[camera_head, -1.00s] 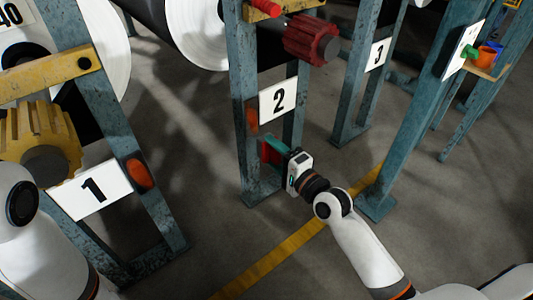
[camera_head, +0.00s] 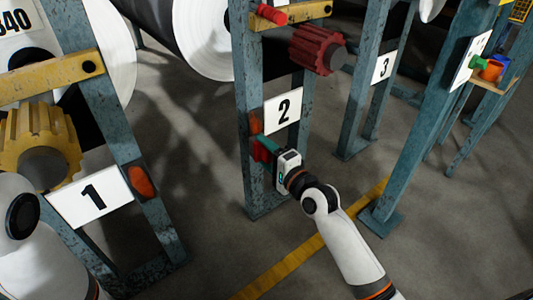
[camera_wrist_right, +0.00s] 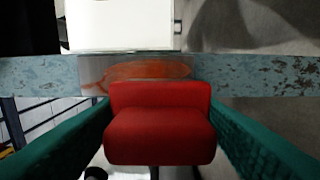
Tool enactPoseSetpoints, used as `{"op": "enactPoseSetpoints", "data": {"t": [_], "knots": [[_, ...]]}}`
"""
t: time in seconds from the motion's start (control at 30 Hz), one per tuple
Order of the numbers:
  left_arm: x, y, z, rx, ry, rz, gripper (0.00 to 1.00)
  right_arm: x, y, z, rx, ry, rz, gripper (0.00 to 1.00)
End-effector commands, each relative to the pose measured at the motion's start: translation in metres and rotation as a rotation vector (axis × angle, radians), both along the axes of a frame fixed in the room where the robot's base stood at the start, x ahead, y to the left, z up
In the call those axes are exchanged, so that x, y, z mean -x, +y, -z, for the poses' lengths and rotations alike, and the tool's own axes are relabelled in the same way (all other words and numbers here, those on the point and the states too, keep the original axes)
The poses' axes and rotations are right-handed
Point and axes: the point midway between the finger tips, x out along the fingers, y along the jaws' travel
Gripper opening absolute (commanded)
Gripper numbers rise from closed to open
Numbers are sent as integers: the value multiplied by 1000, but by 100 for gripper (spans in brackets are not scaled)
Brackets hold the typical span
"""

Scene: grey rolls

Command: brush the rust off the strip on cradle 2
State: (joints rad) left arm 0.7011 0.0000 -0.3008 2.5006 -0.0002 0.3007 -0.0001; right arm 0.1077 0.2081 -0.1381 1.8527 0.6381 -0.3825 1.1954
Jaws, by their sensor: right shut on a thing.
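Cradle 2 is a worn blue-grey frame (camera_head: 246,75) with a white plate (camera_head: 284,107) marked 2. An orange-brown rust patch (camera_head: 256,122) lies on its left post, left of the plate. The patch also shows in the wrist view (camera_wrist_right: 150,70), streaky along the post. My right gripper (camera_head: 266,147) is shut on a red brush (camera_head: 261,151), just below the patch. In the wrist view the red brush (camera_wrist_right: 160,135) sits between the teal fingers and covers the patch's lower edge. I cannot tell whether it touches the post. My left gripper is out of view.
Cradle 1, with plate (camera_head: 91,194) and an orange patch (camera_head: 140,182), stands at left. Cradle 3's plate (camera_head: 383,67) is at right. A dark red gear (camera_head: 314,50) juts out above plate 2. The floor around the yellow line (camera_head: 285,266) is open.

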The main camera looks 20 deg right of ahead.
Motion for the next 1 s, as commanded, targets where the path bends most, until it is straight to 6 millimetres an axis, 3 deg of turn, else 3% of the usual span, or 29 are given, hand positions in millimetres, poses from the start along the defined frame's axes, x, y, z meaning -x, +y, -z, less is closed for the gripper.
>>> {"op": "enactPoseSetpoints", "data": {"t": [1.0], "knots": [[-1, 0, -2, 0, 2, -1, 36, -15, 5, 0, -1, -2, 1, 41]]}}
